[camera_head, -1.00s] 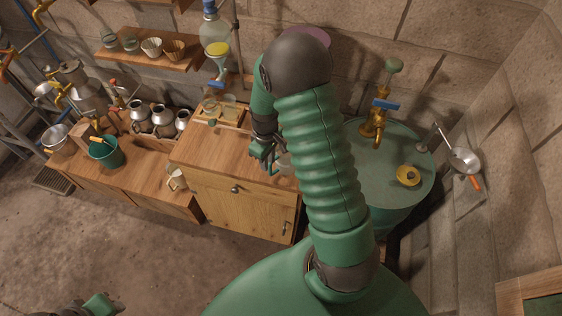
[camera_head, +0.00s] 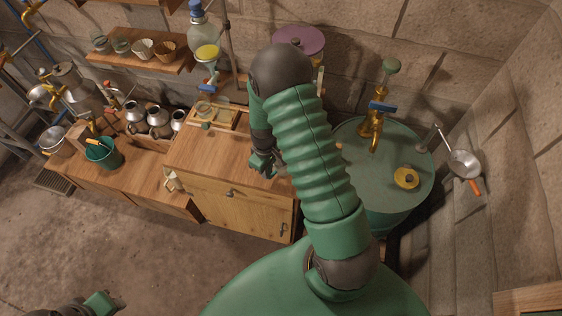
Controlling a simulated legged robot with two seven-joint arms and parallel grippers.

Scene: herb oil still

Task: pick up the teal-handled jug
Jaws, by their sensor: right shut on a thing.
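My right gripper (camera_head: 263,166) is over the right part of the wooden cabinet top (camera_head: 196,156), its jaws small and partly covered by my own arm. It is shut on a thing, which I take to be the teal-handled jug. The jug itself cannot be made out now; my green forearm and the gripper cover that spot. Whether it touches the cabinet top cannot be told. My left gripper (camera_head: 101,303) shows only as a green piece at the bottom left edge, and its jaws cannot be read.
A wooden tray (camera_head: 237,121) with glass jars is at the back of the cabinet. A green drum (camera_head: 350,150) with a brass tap (camera_head: 372,128) stands right of my arm. Left are metal cans (camera_head: 158,119) and a teal bucket (camera_head: 104,157). The floor in front is clear.

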